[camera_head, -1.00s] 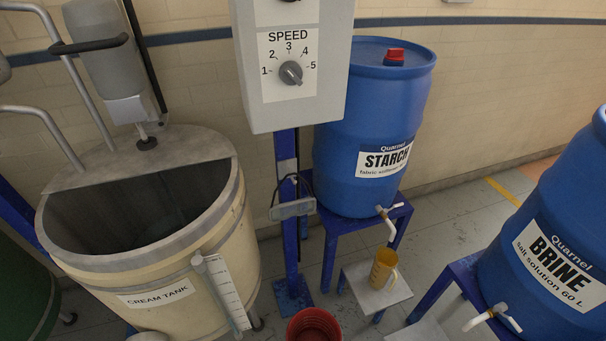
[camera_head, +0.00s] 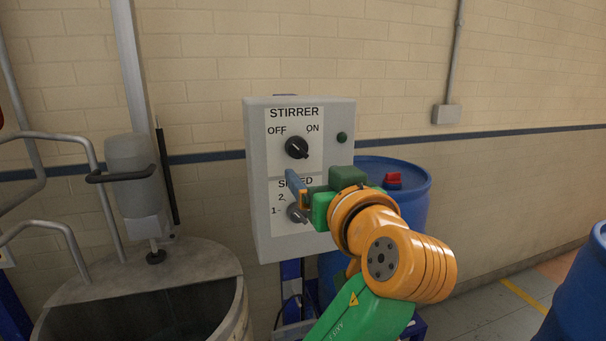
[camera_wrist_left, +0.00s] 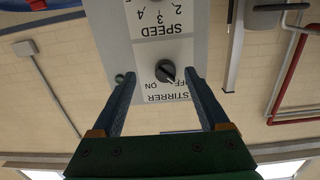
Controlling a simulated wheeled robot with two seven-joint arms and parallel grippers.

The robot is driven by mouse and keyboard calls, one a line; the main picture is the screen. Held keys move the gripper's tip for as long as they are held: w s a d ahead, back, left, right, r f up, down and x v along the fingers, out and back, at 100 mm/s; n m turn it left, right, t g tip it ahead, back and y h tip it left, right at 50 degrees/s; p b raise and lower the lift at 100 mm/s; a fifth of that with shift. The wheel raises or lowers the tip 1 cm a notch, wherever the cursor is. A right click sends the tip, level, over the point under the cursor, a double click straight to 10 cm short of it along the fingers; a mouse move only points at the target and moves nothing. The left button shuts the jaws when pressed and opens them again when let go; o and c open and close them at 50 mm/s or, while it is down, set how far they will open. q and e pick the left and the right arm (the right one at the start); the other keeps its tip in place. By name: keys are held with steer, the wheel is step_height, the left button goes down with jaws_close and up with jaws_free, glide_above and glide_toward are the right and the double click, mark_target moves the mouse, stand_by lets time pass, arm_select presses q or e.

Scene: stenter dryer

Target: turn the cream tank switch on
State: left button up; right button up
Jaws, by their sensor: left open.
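The grey control box (camera_head: 257,180) stands beside the cream tank (camera_head: 240,318). Its STIRRER switch (camera_head: 297,147) is a black knob between OFF and ON; its bar slants toward OFF. The upside-down left wrist view also shows this knob (camera_wrist_left: 166,71). My left gripper (camera_head: 297,190) is in front of the box, below the STIRRER knob, over the SPEED label. It is open and empty. In the left wrist view its two fingers frame the STIRRER knob, with no contact visible. My right gripper is not in view.
A dark green lamp (camera_head: 342,137) is right of the STIRRER knob. The SPEED knob (camera_head: 297,213) is below it, partly behind my gripper. A blue barrel (camera_head: 415,190) stands behind my arm. Bent pipes (camera_head: 75,150) and the stirrer motor (camera_head: 130,165) are at the left.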

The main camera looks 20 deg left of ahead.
mark_target(300, 152)
arm_select(q)
steer(key=shift+y, duration=0.3)
steer(key=w+a+p, duration=0.1)
steer(key=w+a+r+p, duration=0.1)
steer(key=w+a+p, duration=0.1)
steer(key=w+a+r+p, duration=0.1)
steer(key=w, duration=0.1)
steer(key=shift+w+a+p, duration=0.15)
steer(key=shift+p, duration=0.2)
steer(key=shift+c, duration=0.4)
steer(key=shift+s, duration=0.2)
jaws_close()
